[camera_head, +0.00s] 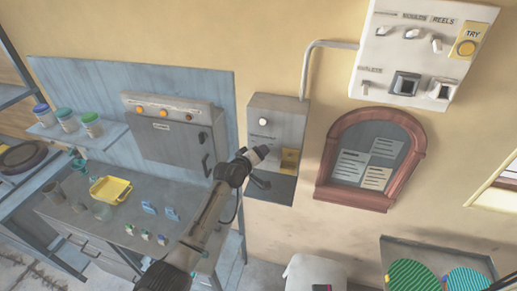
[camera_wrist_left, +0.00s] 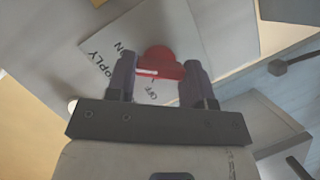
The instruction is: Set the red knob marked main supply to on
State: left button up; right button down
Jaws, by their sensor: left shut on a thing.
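The red knob (camera_wrist_left: 163,58) sits on a pale plate (camera_wrist_left: 105,40) lettered SUPPLY, ON and OFF in the left wrist view. A white mark on the knob points leftward in that view, between the ON and OFF words; its exact setting is hard to tell. My left gripper (camera_wrist_left: 160,72) is shut on the knob, one finger on each side. In the head view my left gripper (camera_head: 261,152) is at the front of the grey wall box (camera_head: 283,113), and hides the knob there. My right gripper is not in view.
A yellow part (camera_head: 289,160) is on the box beside my gripper. A grey cabinet (camera_head: 172,137) stands to its left, above a bench with a yellow tray (camera_head: 110,189). A white switch panel (camera_head: 420,50) and an arched notice board (camera_head: 370,158) are to the right.

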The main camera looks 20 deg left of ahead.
pick_arm(q)
jog(key=shift+r+m+p, duration=0.1)
jog(key=shift+m+p, duration=0.4)
jog(key=shift+p, duration=0.05)
jog(key=shift+y, duration=0.3)
jog(key=o, duration=0.9)
jog(key=shift+b+v, duration=0.55)
jog(key=shift+v, duration=6.3)
